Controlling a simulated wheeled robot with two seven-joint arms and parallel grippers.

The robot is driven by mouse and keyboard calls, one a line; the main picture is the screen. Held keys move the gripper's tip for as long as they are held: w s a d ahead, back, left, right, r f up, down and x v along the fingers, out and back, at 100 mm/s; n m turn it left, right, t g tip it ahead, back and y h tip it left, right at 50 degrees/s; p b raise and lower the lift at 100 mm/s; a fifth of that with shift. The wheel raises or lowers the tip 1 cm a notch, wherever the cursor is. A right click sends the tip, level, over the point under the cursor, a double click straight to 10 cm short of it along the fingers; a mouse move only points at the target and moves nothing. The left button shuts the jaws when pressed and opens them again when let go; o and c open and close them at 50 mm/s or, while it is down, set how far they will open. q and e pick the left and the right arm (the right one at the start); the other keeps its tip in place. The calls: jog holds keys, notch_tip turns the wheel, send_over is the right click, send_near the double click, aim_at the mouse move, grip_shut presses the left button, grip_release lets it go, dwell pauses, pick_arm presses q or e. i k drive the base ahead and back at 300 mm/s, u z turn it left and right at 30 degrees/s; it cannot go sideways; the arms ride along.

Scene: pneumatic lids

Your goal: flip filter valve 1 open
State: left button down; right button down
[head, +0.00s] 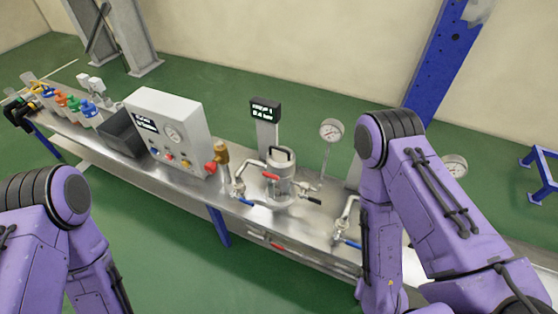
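A steel filter vessel (281,178) with a black top handle stands upright on the bench. A small pipe valve (240,190) sits to its left, with a blue-tipped lever (246,202) beside it. A red-tipped lever (270,176) lies across the vessel's front. A further valve with a blue lever (350,243) stands near my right arm. I cannot read which is filter valve 1. Both my purple arms reach down past the bottom of the head view, and neither gripper shows.
A black display on a post (265,112) and a dial gauge (331,130) stand behind the vessel. A grey control box (168,130) and a brass-coloured valve with a red knob (219,158) are to the left. My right arm hides part of the steel bench (290,222).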

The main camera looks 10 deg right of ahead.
aim_at(247, 202)
jog(key=z, duration=2.1)
jog(key=k, duration=0.9)
jog(key=u, duration=1.95)
